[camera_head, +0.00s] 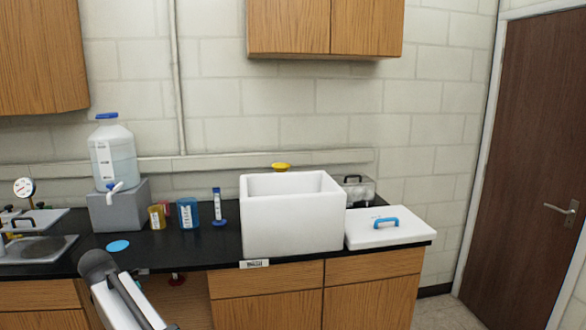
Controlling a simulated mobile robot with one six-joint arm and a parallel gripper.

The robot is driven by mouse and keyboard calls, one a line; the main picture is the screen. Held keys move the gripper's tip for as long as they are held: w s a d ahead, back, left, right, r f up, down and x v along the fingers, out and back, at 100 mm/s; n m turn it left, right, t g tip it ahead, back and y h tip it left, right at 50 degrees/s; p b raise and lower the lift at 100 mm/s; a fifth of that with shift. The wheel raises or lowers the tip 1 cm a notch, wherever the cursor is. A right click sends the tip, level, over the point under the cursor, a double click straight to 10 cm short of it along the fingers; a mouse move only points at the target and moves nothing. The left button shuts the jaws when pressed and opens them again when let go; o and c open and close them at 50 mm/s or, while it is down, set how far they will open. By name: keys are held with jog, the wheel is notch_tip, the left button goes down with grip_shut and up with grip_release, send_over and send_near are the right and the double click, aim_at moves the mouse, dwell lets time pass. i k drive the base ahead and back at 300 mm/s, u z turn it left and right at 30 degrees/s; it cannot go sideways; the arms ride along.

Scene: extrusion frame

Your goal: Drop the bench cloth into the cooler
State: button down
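The cooler is an open white box (292,223) on the black counter, right of the picture's middle. Its top is open and I see part of the inner back wall; its floor is hidden. A white lid (388,234) with a blue handle lies on the counter to its right. I cannot make out the bench cloth for certain. A flat, round blue piece (118,246) lies on the counter at left, and a small yellow thing (281,166) shows at the cooler's back rim; I cannot tell whether either is cloth. My arm shows at bottom left; my gripper's fingers are not visible.
A large jug (113,155) with a tap stands on a grey block (119,207). Yellow (157,217) and blue (188,213) beakers and a blue-based cylinder (218,206) stand left of the cooler. A metal box (357,189) sits behind the lid. Cupboards hang above.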

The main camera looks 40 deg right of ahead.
aim_at(283, 214)
jog(key=u, duration=0.05)
jog(key=i, duration=0.95)
